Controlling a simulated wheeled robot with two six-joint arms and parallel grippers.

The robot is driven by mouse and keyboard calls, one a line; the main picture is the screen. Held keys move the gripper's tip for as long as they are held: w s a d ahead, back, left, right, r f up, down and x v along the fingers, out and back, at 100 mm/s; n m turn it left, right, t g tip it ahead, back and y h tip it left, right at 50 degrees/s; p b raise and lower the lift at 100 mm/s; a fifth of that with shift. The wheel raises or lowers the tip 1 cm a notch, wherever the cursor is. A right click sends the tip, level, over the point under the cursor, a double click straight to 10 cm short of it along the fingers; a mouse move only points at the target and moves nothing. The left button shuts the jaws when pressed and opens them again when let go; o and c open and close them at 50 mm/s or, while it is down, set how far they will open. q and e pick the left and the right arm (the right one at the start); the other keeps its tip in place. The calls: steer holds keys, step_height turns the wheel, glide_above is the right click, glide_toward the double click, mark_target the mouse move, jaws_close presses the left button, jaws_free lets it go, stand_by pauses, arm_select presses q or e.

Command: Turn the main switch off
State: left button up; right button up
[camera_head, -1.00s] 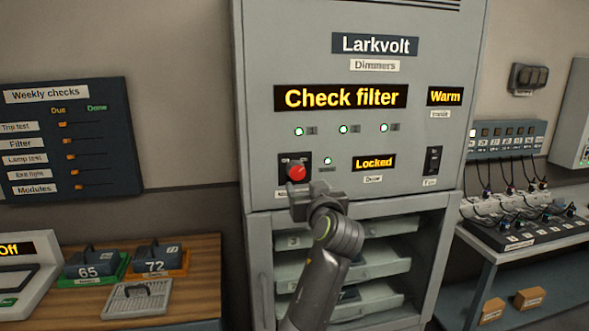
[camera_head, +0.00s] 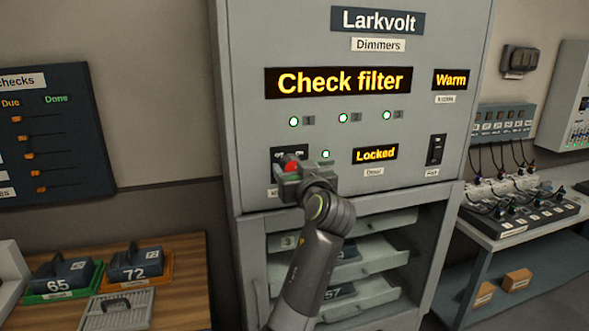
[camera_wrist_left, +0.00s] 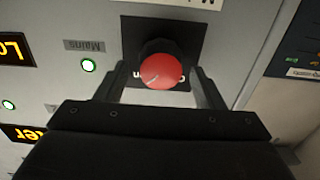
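The main switch is a red rotary knob (camera_head: 291,165) on a black plate at the lower left of the dimmer cabinet's front panel. In the left wrist view the red knob (camera_wrist_left: 162,70) shows face on with a pale pointer line, and the picture is upside down. My left gripper (camera_head: 290,178) is at the knob in the head view and hides part of it and its plate. In the left wrist view the fingers of my left gripper (camera_wrist_left: 162,88) are spread, one on each side of the knob, with gaps between. My right gripper is not in view.
The cabinet's displays read "Check filter" (camera_head: 338,81), "Locked" (camera_head: 375,154) and "Warm" (camera_head: 450,79). Green lamps are lit; one (camera_wrist_left: 88,65) is labelled "Mains". Open shelves lie below my arm. A wooden bench (camera_head: 190,290) stands left, a socket table (camera_head: 500,240) right.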

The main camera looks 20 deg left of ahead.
arm_select(q)
steer(key=c, duration=1)
steer(key=shift+o, duration=0.2)
steer(key=n+b, duration=0.2)
steer(key=shift+a+f+b, duration=0.1)
steer(key=shift+f+b, duration=0.1)
steer(key=shift+b, duration=0.1)
steer(key=shift+s+a+n+b, duration=0.1)
steer(key=shift+n+b, duration=2.35)
steer(key=shift+n, duration=1.55)
steer(key=shift+a+n+b, duration=0.1)
steer(key=shift+n+b, duration=2.3)
steer(key=shift+n, duration=1.6)
